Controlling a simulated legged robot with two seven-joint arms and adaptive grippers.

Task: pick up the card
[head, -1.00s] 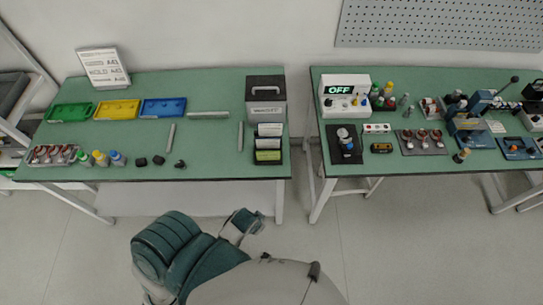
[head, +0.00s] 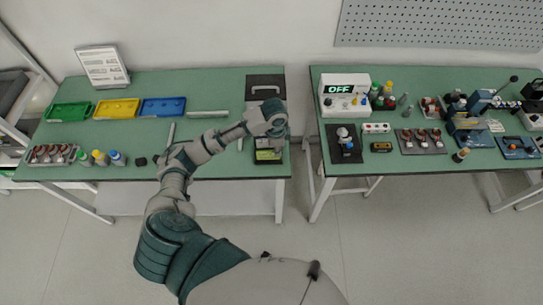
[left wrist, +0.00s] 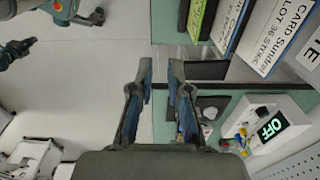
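Several cards stand in a black holder at the right end of the left table. In the head view only the front, green-edged card (head: 267,155) shows clearly; my left arm covers those behind it. In the left wrist view the green-edged card (left wrist: 197,16), a white card (left wrist: 229,24) and a larger printed white card (left wrist: 272,38) are at the upper right. My left gripper (left wrist: 160,72) is open and empty, its two fingers apart, with the cards off to its right. In the head view its fingers are hidden by the wrist. I cannot make out my right gripper clearly.
Green (head: 69,112), yellow (head: 116,109) and blue (head: 163,107) trays are further left. A gap separates this table from the right table, which carries a white box reading OFF (head: 345,96).

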